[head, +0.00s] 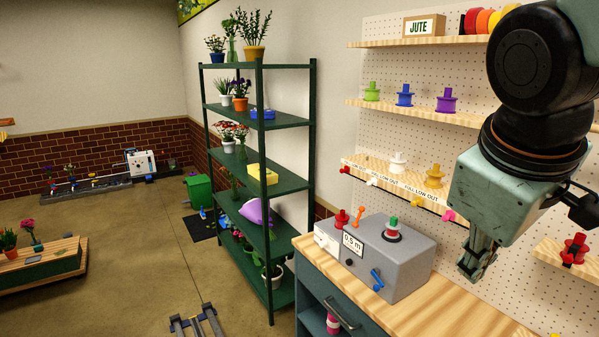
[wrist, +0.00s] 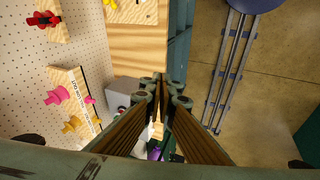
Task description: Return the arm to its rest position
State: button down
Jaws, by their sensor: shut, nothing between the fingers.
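My gripper (head: 478,262) hangs at the right of the head view, over the wooden bench top (head: 462,312) and in front of the pegboard. Its fingers point down and are closed together with nothing between them. In the wrist view the two fingers of my gripper (wrist: 160,90) meet near the middle. The grey machine box (head: 405,255) stands on the bench to the left of my gripper, apart from it. The box also shows partly behind the fingers in the wrist view (wrist: 122,92).
Pegboard shelves (head: 430,111) with coloured spools are close behind my arm. A green plant rack (head: 313,130) stands left of the bench. A floor rail (wrist: 231,70) runs beside the bench. The floor (head: 130,235) at left has open room.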

jog(key=s+a+f+m+y+b, duration=0.1)
jog(key=s+a+f+m+b, duration=0.1)
jog(key=s, duration=0.5)
jog(key=s+a+f+m+y+b, duration=0.1)
jog(key=s+a+f+m+b, duration=0.1)
jog(key=s, duration=0.5)
notch_tip(320, 180, down, 3)
jog(key=shift+s+a+r+m, duration=0.15)
jog(key=shift+a+r+m, duration=0.05)
jog(key=shift+a+m, duration=0.75)
jog(key=shift+a, duration=0.1)
